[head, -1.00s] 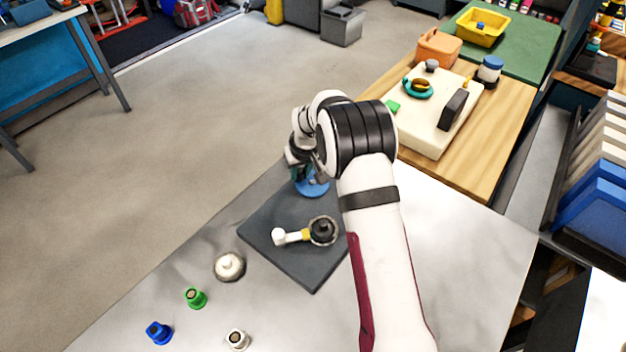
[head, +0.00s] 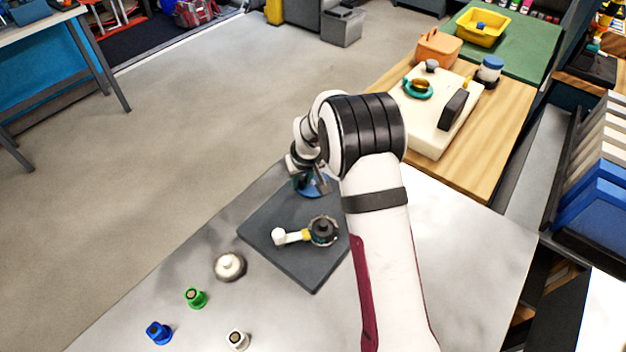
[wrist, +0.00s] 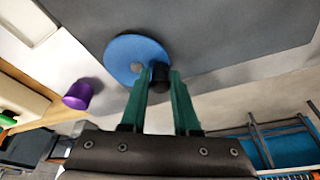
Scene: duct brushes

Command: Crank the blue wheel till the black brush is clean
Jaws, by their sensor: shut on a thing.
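The blue wheel (head: 322,187) is at the far corner of a dark grey plate (head: 275,255), partly hidden by my gripper in the head view. In the wrist view the blue wheel (wrist: 130,50) shows as a flat disc with a grey hub and a black handle (wrist: 160,76) near its rim. My gripper (wrist: 161,77) has its green fingers shut on that handle. A round dark brush part (head: 323,230) with a pale rim sits on the plate beside a white and yellow arm (head: 290,236). How clean it is, I cannot tell.
A silver round knob (head: 230,266) and green (head: 196,298), blue (head: 158,333) and white (head: 237,339) pieces stand on the grey table at the front left. A purple piece (wrist: 78,94) stands near the wheel in the wrist view. A cream board (head: 435,140) lies behind my arm.

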